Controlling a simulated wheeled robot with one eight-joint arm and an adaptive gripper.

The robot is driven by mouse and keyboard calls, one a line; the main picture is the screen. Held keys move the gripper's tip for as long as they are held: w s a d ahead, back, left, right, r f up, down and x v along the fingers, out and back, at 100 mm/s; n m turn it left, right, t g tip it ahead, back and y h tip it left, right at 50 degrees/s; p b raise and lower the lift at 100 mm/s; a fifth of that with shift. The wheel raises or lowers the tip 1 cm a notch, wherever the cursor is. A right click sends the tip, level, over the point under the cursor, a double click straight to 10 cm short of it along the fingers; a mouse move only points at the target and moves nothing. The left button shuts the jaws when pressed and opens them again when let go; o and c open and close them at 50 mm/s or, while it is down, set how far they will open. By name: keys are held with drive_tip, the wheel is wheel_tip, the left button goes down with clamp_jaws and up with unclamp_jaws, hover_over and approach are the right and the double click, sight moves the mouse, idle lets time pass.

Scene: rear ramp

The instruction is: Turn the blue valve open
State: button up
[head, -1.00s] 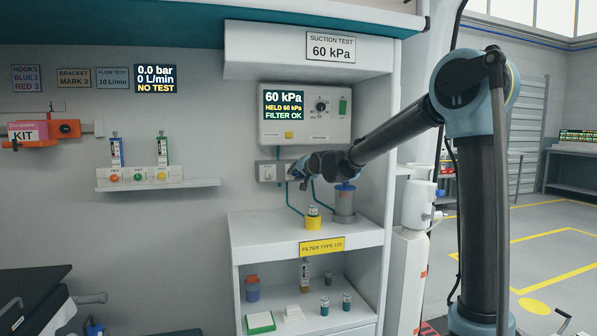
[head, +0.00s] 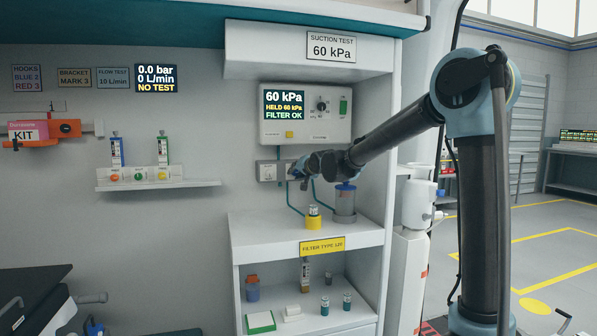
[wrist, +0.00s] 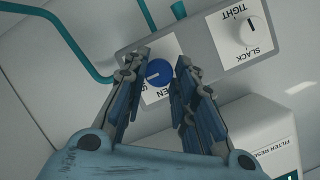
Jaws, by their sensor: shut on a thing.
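The blue valve (wrist: 157,73) is a small round knob with a pale line across its face, seen in the wrist view. It sits on a grey wall plate, on a white label that reads partly "...EN" upside down. My gripper (wrist: 161,63) has one finger on each side of the knob and is shut on it. In the head view my gripper (head: 297,172) reaches the right end of the grey wall plate (head: 266,172) and hides the valve there.
A slack/tight knob (wrist: 249,31) sits on the same plate. Above is the suction panel (head: 305,130), showing 60 kPa, held, filter OK. Teal tubes run below, to a clear canister (head: 345,203) on the shelf. The flow display (head: 155,78) reads 0.0 bar, 0 L/min, no test.

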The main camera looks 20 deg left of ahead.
drive_tip(key=shift+s+a+r, duration=0.1)
drive_tip(key=shift+s+a, duration=0.05)
drive_tip(key=shift+a, duration=0.15)
drive_tip(key=o, duration=1.1)
drive_tip(key=shift+d, duration=0.1)
drive_tip(key=shift+d, duration=0.1)
drive_tip(key=v, duration=1.2)
drive_tip(key=shift+s, duration=0.1)
